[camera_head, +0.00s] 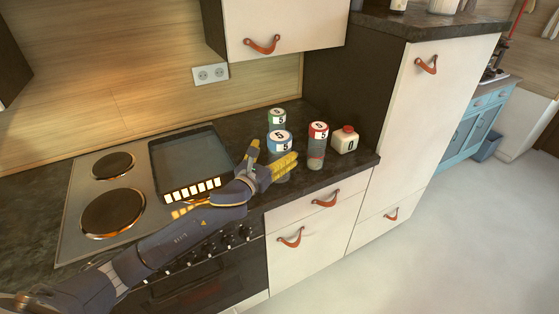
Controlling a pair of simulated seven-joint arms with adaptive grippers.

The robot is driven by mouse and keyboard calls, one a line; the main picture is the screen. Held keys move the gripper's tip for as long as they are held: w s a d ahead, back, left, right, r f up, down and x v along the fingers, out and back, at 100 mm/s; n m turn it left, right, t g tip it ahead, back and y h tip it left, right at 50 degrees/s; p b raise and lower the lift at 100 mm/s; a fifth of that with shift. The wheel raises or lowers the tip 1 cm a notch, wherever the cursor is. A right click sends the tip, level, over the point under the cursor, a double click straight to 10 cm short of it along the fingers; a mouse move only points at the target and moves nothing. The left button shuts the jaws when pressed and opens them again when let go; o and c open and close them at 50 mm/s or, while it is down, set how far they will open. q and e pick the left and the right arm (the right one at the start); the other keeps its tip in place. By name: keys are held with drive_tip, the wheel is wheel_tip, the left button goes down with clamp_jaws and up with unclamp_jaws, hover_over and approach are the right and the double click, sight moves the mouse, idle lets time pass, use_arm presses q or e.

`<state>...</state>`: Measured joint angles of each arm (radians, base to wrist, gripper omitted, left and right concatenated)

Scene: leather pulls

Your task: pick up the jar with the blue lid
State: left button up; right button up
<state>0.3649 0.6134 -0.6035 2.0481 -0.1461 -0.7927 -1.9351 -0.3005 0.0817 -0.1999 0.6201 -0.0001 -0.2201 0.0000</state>
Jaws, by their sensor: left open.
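The jar with the blue lid (280,142) stands on the dark counter, a "5" showing on its lid. My left gripper (273,151) is open, its yellow-padded fingers at the near side of this jar. My right gripper is not in view.
A green-lidded jar (277,116) stands just behind the blue one. The cooktop (138,222) lies left. The counter's front edge is near.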

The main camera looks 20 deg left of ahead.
use_arm(q)
drive_tip(key=shift+x, duration=1.7)
drive_tip(key=shift+r, duration=0.1)
drive_tip(key=c, duration=1.7)
